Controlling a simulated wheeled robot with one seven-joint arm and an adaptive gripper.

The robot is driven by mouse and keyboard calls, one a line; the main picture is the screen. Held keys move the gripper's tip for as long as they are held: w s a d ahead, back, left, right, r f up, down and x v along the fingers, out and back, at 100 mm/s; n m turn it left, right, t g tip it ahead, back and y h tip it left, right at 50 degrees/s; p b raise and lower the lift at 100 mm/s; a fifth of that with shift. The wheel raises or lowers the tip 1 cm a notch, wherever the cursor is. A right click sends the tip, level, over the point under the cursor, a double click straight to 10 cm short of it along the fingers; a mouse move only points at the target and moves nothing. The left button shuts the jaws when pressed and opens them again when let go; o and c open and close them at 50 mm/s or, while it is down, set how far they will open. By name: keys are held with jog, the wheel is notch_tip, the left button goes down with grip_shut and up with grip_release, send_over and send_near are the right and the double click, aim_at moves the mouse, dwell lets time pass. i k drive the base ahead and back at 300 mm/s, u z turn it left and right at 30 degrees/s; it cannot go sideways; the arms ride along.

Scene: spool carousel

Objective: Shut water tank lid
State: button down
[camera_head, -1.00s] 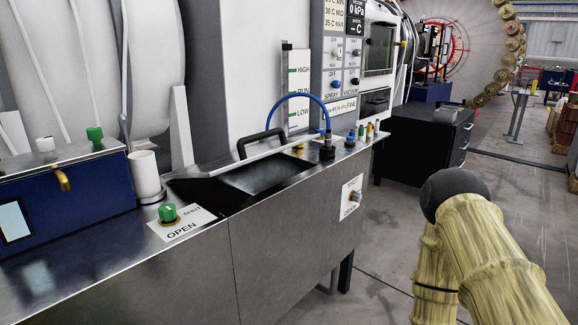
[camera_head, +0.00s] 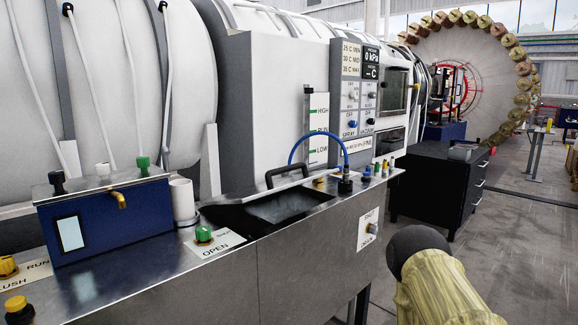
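The water tank is a dark rectangular opening (camera_head: 285,206) in the top of the steel bench, with what looks like water inside. Its lid (camera_head: 296,184) is raised, a thin metal plate tilted at the back edge of the opening. A black bar handle (camera_head: 287,170) stands on the lid. A blue hose arches behind and to the right of the lid. My arm, in a yellowish sleeve with a dark rounded joint, shows at the lower right, apart from the bench. My gripper is not in view.
The steel bench (camera_head: 310,265) carries a green OPEN/SHUT knob (camera_head: 203,234), a white cylinder (camera_head: 183,198) and a blue box (camera_head: 105,222) left of the tank. Small fittings (camera_head: 367,174) stand at its right end. A black cabinet (camera_head: 435,178) stands beyond. Grey floor lies right of the bench.

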aim_at(268, 178)
jog(key=i, duration=1.1)
jog(key=z, duration=0.3)
